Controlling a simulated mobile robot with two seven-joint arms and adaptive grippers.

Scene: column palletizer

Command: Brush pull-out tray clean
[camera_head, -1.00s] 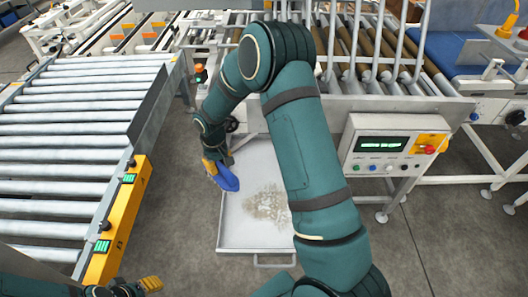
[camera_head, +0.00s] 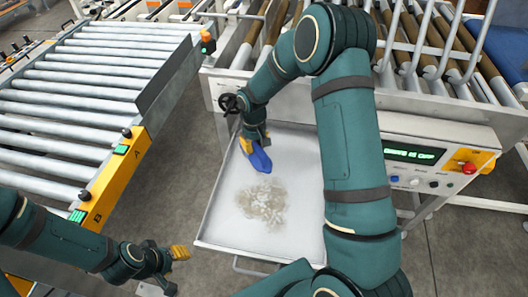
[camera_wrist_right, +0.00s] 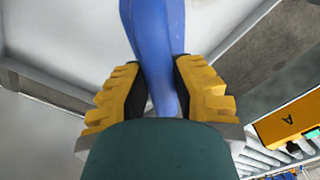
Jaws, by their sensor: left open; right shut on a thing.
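The pull-out tray (camera_head: 213,207) is a shallow pale metal tray extending out below the conveyor machine, with a handle (camera_head: 250,268) at its front. A patch of beige-grey debris (camera_head: 262,203) lies in its middle. My right gripper (camera_head: 254,137) is shut on a blue brush (camera_head: 260,159) over the tray's back left part, behind the debris. I cannot tell whether the brush touches the tray floor. In the right wrist view, the brush (camera_wrist_right: 158,50) sits between the yellow fingers. My left gripper (camera_head: 180,253) is open and empty, left of the tray's front. My right arm hides the tray's right side.
A roller conveyor (camera_head: 85,95) with a yellow side panel (camera_head: 113,180) stands to the left. A control box (camera_head: 440,165) with a green display and red button is at the right. A black handwheel (camera_head: 229,103) sits by the tray's back left. Grey floor (camera_head: 180,190) is clear left of the tray.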

